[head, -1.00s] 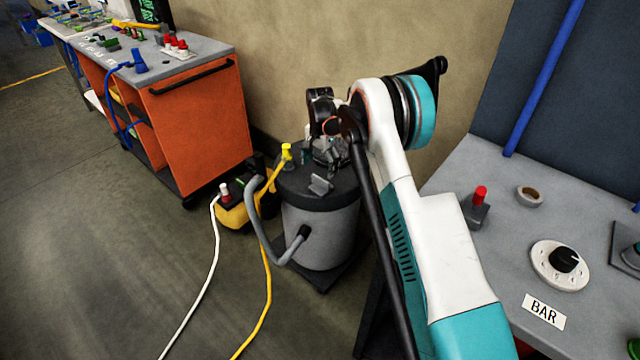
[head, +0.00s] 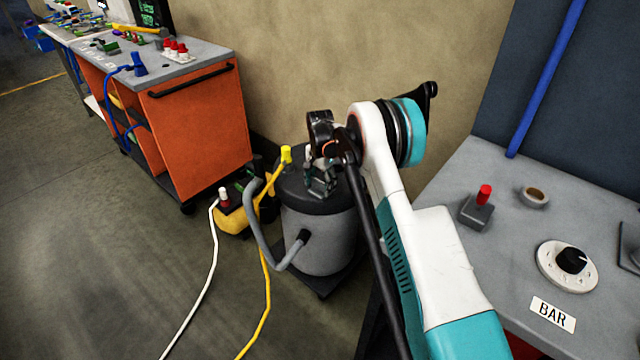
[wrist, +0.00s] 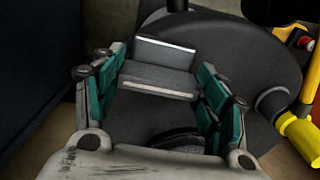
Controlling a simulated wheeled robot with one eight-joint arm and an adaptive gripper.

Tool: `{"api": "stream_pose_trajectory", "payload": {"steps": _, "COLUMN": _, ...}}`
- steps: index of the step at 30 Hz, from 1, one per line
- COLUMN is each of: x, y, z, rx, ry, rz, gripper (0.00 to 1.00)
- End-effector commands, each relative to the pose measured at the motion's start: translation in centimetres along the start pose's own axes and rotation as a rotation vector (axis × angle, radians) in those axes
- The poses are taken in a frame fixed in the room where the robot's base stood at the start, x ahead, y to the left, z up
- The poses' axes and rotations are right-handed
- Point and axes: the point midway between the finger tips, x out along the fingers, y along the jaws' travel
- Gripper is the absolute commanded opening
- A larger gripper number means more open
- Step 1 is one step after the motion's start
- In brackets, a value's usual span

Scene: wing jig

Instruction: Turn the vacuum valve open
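The vacuum is a grey canister (head: 318,238) with a dark round lid (wrist: 240,60), standing on the floor by the wall. A grey, angular, handle-like piece (wrist: 158,78) on the lid looks like the valve; in the head view my gripper covers it now. My gripper (head: 321,184) is low over the lid, pointing down. In the wrist view its teal-padded fingers (wrist: 162,84) are apart, one on each side of the grey piece. A narrow gap seems to show at the pads; contact is not clear.
A yellow-capped fitting (head: 286,154) with a yellow hose stands beside the lid, left of my gripper. A grey hose (head: 252,215) loops from the canister. An orange cart (head: 205,125) is left; a grey bench (head: 480,165) with a BAR dial (head: 568,265) is right.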

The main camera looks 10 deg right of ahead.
Motion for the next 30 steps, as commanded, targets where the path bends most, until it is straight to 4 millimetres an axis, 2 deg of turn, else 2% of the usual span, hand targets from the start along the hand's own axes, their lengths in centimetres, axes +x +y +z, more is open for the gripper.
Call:
{"api": "stream_pose_trajectory", "payload": {"steps": 14, "x": 0.03, "y": 0.02, "z": 0.01, "rx": -0.054, "ry": 0.000, "rz": 0.000, "gripper": 0.43}}
{"api": "stream_pose_trajectory", "payload": {"steps": 20, "x": 0.01, "y": 0.06, "z": 0.00, "rx": -0.176, "ry": 0.000, "rz": 0.000, "gripper": 0.43}}
{"api": "stream_pose_trajectory", "payload": {"steps": 30, "x": 0.01, "y": 0.17, "z": -0.04, "rx": -0.488, "ry": 0.000, "rz": 0.000, "gripper": 0.43}}
